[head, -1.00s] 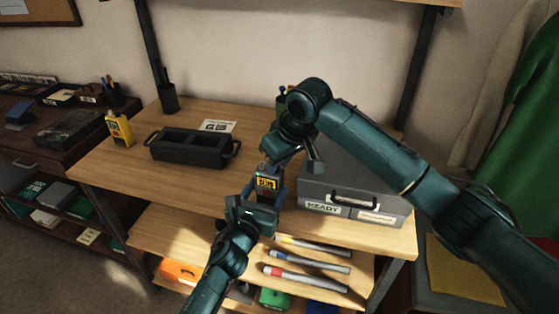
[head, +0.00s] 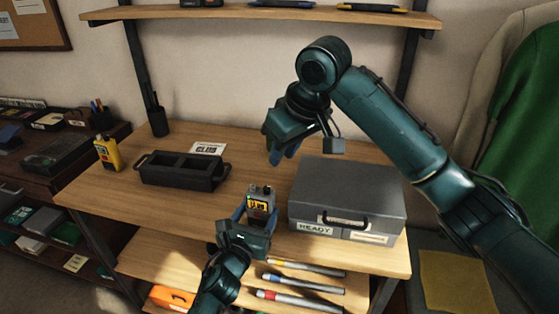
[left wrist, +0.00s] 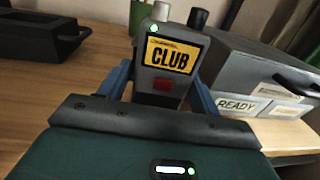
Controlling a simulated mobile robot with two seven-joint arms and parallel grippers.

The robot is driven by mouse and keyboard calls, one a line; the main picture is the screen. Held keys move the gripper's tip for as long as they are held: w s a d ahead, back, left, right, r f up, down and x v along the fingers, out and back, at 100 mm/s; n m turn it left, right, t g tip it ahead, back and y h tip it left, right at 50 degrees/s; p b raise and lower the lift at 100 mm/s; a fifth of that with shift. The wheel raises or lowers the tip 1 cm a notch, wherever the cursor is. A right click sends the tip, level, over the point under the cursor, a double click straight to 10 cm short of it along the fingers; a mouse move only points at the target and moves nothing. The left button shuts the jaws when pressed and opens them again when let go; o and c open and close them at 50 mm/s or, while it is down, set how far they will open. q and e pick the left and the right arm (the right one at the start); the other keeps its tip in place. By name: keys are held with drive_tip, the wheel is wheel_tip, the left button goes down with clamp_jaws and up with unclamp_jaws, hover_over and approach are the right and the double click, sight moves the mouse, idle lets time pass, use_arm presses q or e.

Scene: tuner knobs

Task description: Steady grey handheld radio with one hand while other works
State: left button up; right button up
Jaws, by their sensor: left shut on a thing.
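The grey handheld radio (head: 259,197) stands upright near the front edge of the wooden table. In the left wrist view the radio (left wrist: 168,70) shows a yellow CLUB label, a red button, a small lit green light, and a pale knob (left wrist: 160,12) and a dark knob (left wrist: 197,18) on top. My left gripper (head: 257,214) is shut on the radio, with a blue finger on each side. My right gripper (head: 284,152) is above and behind the radio, apart from it, fingers pointing down. Its finger gap is unclear.
A grey case (head: 345,193) marked READY stands close to the right of the radio. A black divided tray (head: 183,172), a white card (head: 208,148) and a yellow radio (head: 107,153) are to the left. Several marker-like rods (head: 300,283) lie on the shelf below.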

idle(0.3)
use_arm(q)
drive_tip(key=o, duration=1.3)
drive_tip(key=shift+c, duration=0.2)
